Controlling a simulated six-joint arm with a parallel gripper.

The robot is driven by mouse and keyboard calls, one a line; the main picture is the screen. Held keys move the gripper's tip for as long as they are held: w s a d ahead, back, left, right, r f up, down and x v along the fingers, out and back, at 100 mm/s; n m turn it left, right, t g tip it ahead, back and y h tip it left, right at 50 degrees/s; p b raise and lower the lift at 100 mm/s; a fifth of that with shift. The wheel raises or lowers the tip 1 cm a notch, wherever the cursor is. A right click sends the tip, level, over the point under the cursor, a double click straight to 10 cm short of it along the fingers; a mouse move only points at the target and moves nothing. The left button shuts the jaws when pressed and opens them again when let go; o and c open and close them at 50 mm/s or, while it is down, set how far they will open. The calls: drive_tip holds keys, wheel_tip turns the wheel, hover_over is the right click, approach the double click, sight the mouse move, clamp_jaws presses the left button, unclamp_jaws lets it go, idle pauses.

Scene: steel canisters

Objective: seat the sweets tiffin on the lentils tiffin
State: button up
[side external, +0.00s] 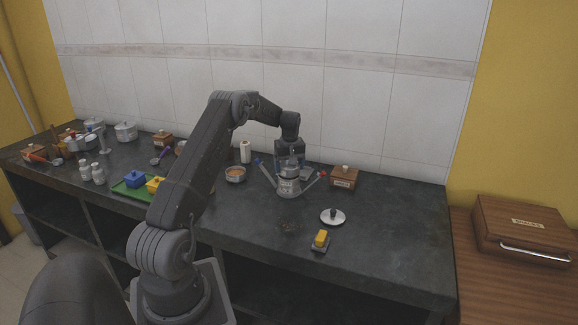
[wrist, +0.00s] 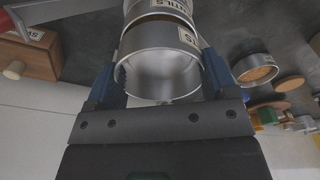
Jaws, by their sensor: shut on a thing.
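My gripper (wrist: 160,65) is shut on the sweets tiffin (wrist: 160,78), a short steel cylinder whose label shows only its last letters. The lentils tiffin (wrist: 150,8) lies beyond it in the wrist view, with a label ending in "TILS" and a brownish strip between the two. In the side view the sweets tiffin (side external: 289,171) is upright in my gripper (side external: 290,165), directly over the lentils tiffin (side external: 288,188). I cannot tell whether they touch. Arms with a blue tip (side external: 258,162) and a red tip (side external: 323,174) splay out beside the lentils tiffin.
A wooden box (side external: 344,178) stands close on the right. A steel lid with a dark knob (side external: 333,217) and a yellow-topped block (side external: 321,239) lie in front. A bowl with orange contents (side external: 235,174) is to the left. The counter's right front is clear.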

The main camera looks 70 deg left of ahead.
drive_tip(key=shift+f, duration=0.55)
drive_tip(key=o, duration=0.9)
drive_tip(key=shift+c, duration=0.2)
drive_tip(key=shift+r, duration=0.1)
drive_tip(key=shift+r, duration=2.95)
